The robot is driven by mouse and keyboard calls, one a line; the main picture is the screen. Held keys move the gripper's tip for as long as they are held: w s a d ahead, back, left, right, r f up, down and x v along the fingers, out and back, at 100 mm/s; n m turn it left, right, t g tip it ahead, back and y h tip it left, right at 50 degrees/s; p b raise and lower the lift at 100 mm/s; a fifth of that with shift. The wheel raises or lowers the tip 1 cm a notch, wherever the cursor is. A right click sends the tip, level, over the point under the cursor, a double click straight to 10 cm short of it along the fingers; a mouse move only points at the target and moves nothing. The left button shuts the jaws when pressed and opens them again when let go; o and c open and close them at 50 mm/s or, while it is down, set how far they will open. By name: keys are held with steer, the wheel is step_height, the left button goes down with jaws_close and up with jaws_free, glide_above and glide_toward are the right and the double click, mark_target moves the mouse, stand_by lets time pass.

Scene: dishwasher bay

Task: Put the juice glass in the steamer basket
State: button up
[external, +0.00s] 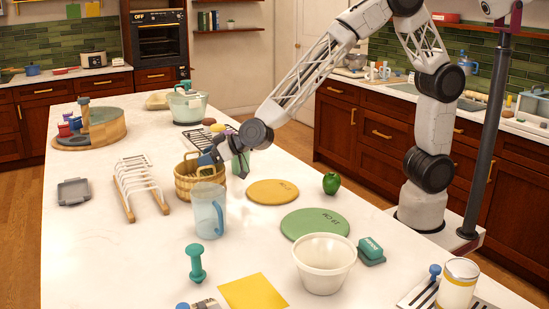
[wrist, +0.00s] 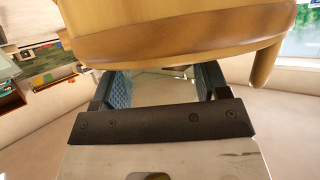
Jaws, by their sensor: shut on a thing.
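The steamer basket (external: 186,183) is a tan woven basket with handles, standing near the middle of the white counter. My gripper (external: 209,158) is at its upper right side in the external view, close to the rim. In the wrist view my gripper (wrist: 162,84) has its two blue-lined fingers on either side of a pale, clear glass (wrist: 160,90), which I take as the juice glass. It is shut on this glass. The glass is hard to make out in the external view. Whether it is inside or above the basket, I cannot tell.
A translucent blue pitcher (external: 208,213) stands just in front of the basket. A white rack (external: 137,182) is to its left. A yellow disc (external: 272,192), a green disc (external: 315,223) and a green apple-like object (external: 331,184) lie to the right. A large tan-brown wooden object (wrist: 175,30) fills the top of the wrist view.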

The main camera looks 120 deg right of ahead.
steer(key=shift+f, duration=0.15)
steer(key=o, duration=1)
steer(key=shift+s+a+r, duration=0.1)
steer(key=shift+s+r, duration=0.05)
steer(key=shift+r, duration=0.1)
steer(key=shift+v, duration=5.8)
steer(key=shift+s, duration=0.1)
